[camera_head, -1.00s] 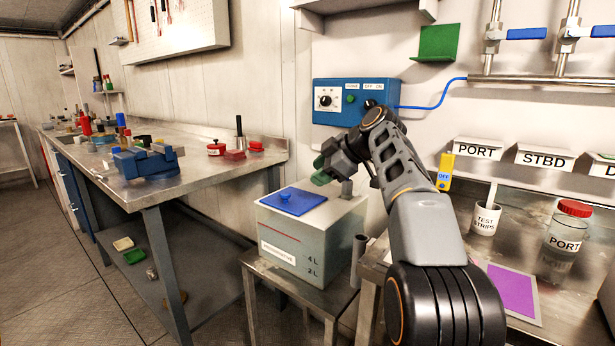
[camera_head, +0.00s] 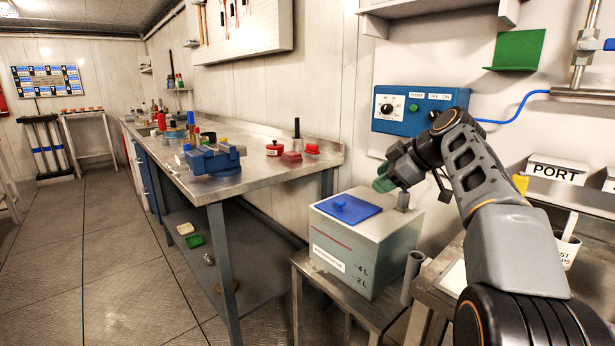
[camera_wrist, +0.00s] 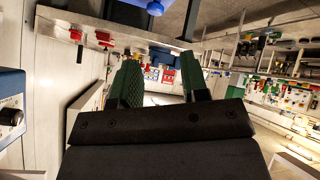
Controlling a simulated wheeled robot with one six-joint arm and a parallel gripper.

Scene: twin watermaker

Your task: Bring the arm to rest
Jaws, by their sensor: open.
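My arm reaches up from the lower right in the head view, bent at the elbow. My gripper (camera_head: 384,178) is at its end, above the right part of the tank (camera_head: 365,246) with the blue lid (camera_head: 343,207). In the wrist view my gripper (camera_wrist: 160,85) shows two green fingers spread apart with nothing between them. I cannot tell its exact height above the tank.
A blue control box (camera_head: 418,107) is on the wall behind my arm. A steel workbench (camera_head: 250,185) with a blue vise (camera_head: 213,158) stands to the left. The PORT bin (camera_head: 557,170) is at the right. The floor (camera_head: 90,250) at the left is clear.

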